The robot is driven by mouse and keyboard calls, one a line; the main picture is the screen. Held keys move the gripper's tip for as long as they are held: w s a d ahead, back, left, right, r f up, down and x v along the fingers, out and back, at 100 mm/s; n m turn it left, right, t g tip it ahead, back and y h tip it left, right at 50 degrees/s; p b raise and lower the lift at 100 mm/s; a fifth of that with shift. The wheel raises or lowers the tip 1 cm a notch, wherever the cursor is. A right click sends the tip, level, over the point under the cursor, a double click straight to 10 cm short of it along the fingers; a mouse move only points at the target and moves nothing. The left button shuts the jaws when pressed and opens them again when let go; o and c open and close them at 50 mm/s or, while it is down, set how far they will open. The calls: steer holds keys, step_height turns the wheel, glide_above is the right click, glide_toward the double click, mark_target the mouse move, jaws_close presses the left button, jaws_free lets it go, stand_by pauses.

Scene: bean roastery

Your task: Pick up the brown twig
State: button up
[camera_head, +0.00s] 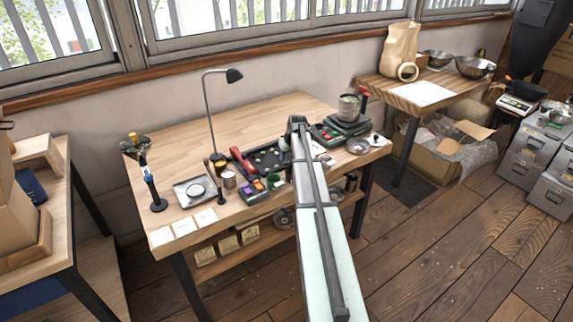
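I cannot make out a brown twig anywhere in the camera_head view; it may be too small to tell or hidden behind my arm. My arm reaches from the bottom of the picture up over the wooden workbench (275,112). My gripper (296,124) is at the far end of the arm, above the middle of the bench, near a black tray (262,160) with small items in it. Its fingers are too small and covered to show whether they are open or shut, or whether they hold anything.
A desk lamp (209,110), a red-handled tool (240,159) and a square plate (194,191) stand left of my arm. A green scale (345,125) with a jar and a metal dish (358,146) stand right. The bench's back is mostly clear.

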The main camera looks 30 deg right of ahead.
mark_target(287, 162)
steer(key=x, duration=0.3)
steer(key=shift+f, duration=0.2)
steer(key=shift+c, duration=0.2)
jaws_close()
